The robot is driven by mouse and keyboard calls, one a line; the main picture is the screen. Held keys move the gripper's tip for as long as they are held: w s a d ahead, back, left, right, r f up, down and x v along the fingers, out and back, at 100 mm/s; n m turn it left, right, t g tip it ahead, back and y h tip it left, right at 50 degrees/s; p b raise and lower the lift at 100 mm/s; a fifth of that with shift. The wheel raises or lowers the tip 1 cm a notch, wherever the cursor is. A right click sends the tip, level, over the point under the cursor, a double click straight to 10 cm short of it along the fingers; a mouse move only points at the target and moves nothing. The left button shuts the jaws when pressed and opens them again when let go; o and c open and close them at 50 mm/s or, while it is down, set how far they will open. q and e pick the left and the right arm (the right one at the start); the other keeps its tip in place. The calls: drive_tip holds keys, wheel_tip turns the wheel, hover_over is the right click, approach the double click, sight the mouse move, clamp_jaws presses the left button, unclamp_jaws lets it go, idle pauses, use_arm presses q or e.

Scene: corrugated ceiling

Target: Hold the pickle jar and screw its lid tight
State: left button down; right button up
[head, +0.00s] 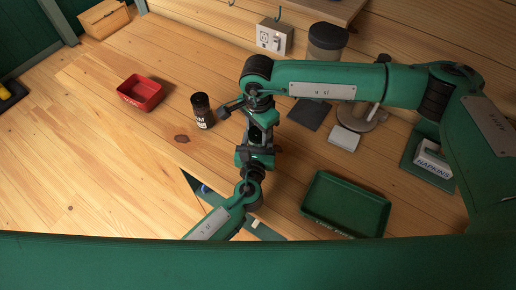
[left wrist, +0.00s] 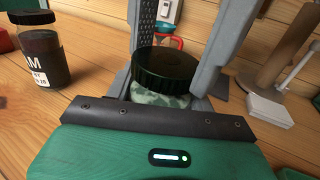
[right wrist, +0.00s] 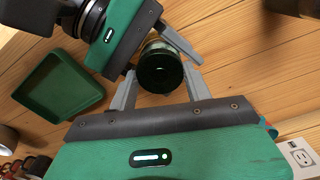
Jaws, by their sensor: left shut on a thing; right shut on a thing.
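The pickle jar (left wrist: 160,97) is glass with pale green contents, and its dark ribbed lid (left wrist: 165,68) sits on top. The lid also shows in the right wrist view (right wrist: 160,70). My left gripper (head: 259,138) is shut on the jar body, below the lid. My right gripper (head: 262,118) is shut on the lid from above. In the head view my arms mostly hide the jar. I cannot tell whether the jar touches the table or whether the lid is tight.
A dark jam jar (head: 202,111) stands left of my grippers, with a red tray (head: 157,99) farther left. A green tray (head: 318,216) lies front right. A white box (head: 344,139), napkin holder (head: 428,165) and wall outlet (head: 268,38) are at the right and back.

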drive_tip(key=o, duration=1.1)
drive_tip(key=shift+r, duration=0.15)
drive_tip(key=shift+r, duration=2.15)
drive_tip(key=shift+c, duration=0.4)
drive_tip(key=shift+r+n, duration=1.6)
drive_tip(key=shift+r, duration=0.15)
